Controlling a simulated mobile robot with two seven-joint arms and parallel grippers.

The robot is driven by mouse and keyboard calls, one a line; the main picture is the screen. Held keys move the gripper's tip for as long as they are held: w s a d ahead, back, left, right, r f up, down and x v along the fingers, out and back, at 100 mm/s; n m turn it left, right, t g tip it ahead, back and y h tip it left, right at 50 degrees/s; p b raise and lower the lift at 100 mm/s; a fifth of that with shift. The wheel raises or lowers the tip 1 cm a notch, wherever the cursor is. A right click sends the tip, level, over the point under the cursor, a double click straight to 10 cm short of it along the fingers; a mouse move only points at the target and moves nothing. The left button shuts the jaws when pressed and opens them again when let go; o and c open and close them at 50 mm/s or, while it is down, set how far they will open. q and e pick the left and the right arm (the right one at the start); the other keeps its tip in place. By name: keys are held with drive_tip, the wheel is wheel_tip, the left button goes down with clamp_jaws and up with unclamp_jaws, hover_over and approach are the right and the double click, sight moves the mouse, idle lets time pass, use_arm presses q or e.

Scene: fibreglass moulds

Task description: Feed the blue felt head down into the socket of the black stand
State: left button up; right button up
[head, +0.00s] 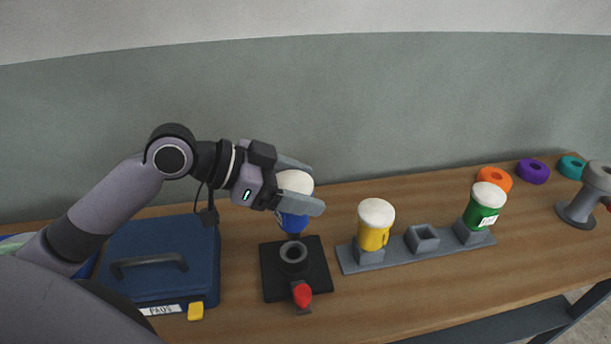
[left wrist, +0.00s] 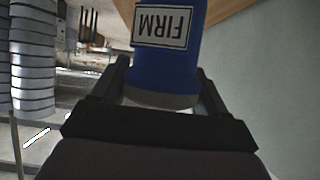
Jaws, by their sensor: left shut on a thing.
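The blue felt head (head: 293,221) has a white felt top and a blue lower body. My left gripper (head: 315,189) is shut on its white part and holds it roughly upright, blue end down. In the left wrist view the blue body (left wrist: 200,14) carries a label reading FIRM, upside down, between the fingers of my left gripper (left wrist: 163,78). The black stand (head: 275,284) lies on the bench just below, with a round open socket (head: 293,256) and a red knob (head: 302,295) at its front. The blue end appears just above the socket; the exact gap is hard to tell. My right gripper is out of view.
A grey rack (head: 408,256) to the right holds a yellow head (head: 373,236) and a green head (head: 481,213), with an empty middle holder (head: 422,238). A blue case (head: 165,262) stands left of the stand. Orange (head: 494,180), purple (head: 533,171) and teal rings (head: 572,166) lie farther right.

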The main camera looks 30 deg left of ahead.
sight(299, 221)
use_arm(q)
drive_tip(key=shift+s+f, duration=0.1)
drive_tip(key=shift+f, duration=0.45)
wheel_tip(299, 221, down, 4)
drive_tip(key=shift+f+b, duration=0.15)
drive_tip(key=shift+b, duration=1.1)
drive_tip(key=shift+f+b, duration=0.55)
drive_tip(key=shift+b, duration=0.05)
drive_tip(key=shift+f+b, duration=0.3)
drive_tip(key=shift+f, duration=0.2)
drive_tip(key=o, duration=1.3)
